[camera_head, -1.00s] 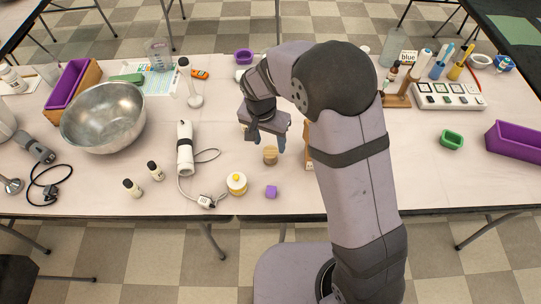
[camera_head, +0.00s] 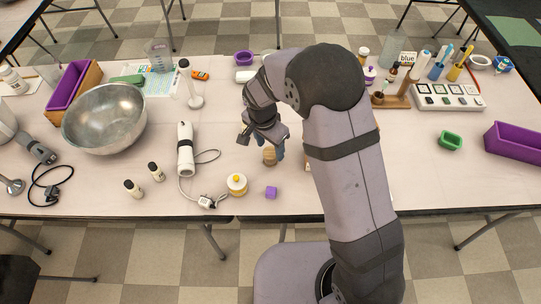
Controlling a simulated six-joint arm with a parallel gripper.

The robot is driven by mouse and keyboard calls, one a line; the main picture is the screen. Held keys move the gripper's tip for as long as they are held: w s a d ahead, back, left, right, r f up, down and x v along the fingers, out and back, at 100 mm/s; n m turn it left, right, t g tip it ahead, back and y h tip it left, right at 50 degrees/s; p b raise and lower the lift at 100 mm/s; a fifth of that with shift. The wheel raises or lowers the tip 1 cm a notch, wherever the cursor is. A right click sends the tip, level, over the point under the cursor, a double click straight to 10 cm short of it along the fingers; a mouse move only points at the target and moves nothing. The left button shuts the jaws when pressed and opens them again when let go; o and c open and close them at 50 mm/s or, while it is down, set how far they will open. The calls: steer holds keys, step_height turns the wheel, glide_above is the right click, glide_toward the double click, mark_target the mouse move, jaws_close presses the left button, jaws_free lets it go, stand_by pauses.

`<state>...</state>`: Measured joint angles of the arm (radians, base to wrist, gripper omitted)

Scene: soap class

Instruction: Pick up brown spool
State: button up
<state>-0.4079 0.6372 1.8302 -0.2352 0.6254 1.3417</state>
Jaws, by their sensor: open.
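The brown spool (camera_head: 269,156) stands upright on the pale table, in the middle of the head view. It is a small light-brown cylinder. My gripper (camera_head: 262,142) is open just above and behind it, with one finger to the upper left and the other close to its right side. The gripper partly covers the top of the spool, and I cannot tell whether a finger touches it.
A white hand blender (camera_head: 185,150) lies to the left, near a metal bowl (camera_head: 104,118). A wooden stand (camera_head: 391,100) is right of my arm.

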mark_target(270, 153)
steer(key=shift+w+d+f+p, duration=0.1)
steer(key=shift+f+p, duration=0.15)
steer(key=shift+f, duration=0.55)
steer(key=shift+w+a+f+p, duration=0.1)
steer(key=shift+f+p, duration=0.15)
steer(key=shift+f, duration=0.6)
steer(key=shift+w+d+f+p, duration=0.1)
steer(key=shift+f+p, duration=0.15)
steer(key=shift+f, duration=0.55)
steer(key=c, duration=1)
steer(key=shift+r, duration=0.1)
step_height(270, 153, up, 10)
steer(key=shift+f+b, duration=0.1)
steer(key=shift+b, duration=0.9)
